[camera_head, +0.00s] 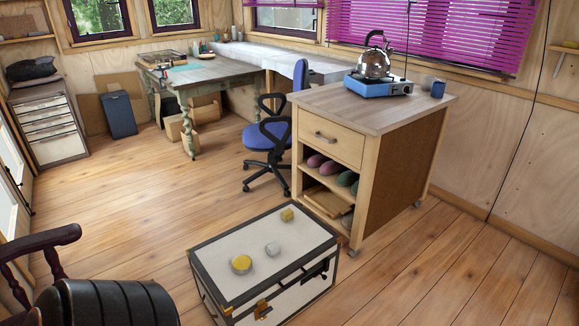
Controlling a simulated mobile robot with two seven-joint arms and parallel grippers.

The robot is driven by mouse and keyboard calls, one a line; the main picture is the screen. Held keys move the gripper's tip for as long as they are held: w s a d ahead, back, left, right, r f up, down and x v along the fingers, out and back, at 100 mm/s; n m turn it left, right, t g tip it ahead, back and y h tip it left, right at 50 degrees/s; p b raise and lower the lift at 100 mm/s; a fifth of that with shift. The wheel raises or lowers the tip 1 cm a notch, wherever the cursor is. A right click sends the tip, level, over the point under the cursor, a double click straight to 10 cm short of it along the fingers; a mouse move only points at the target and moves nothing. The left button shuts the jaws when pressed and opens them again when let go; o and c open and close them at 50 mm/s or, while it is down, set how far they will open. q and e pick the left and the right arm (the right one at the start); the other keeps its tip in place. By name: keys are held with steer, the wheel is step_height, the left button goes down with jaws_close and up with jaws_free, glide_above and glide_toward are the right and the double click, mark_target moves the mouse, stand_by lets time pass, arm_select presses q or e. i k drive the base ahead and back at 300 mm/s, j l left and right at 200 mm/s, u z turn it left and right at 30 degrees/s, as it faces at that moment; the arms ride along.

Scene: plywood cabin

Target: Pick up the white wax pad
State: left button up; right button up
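A white trunk (225,288) with dark edges stands on the floor in the lower middle of the head view. A small whitish, roundish piece (272,249) lies on its lid near the middle and looks like the white wax pad, though it is too small to be sure. A round yellow thing with a pale rim (241,264) lies to its left and nearer. A small yellow block (287,214) lies farther back on the lid. The three lie apart from each other. Neither of my grippers is in view.
A wooden cabinet (330,143) with a kettle (375,60) on top stands behind and right of the trunk. A black chair (105,302) is at the lower left. A blue office chair (267,136) stands behind. Wooden floor (130,205) left of the trunk is clear.

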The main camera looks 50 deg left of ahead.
mark_target(273, 248)
steer(key=i+u, duration=0.4)
steer(key=i, duration=0.2)
steer(key=i+l+u, duration=0.35)
steer(key=i, duration=0.2)
steer(key=i+u, duration=0.2)
steer(key=u, duration=0.25)
steer(key=i+u, duration=0.2)
steer(key=u, duration=0.25)
steer(key=i+l+u, duration=0.2)
steer(key=u, duration=0.2)
steer(key=i+l+u, duration=0.1)
steer(key=u, duration=0.35)
steer(key=i+l+u, duration=0.1)
steer(key=u, duration=0.3)
steer(key=i+l+u, duration=0.2)
steer(key=u, duration=0.25)
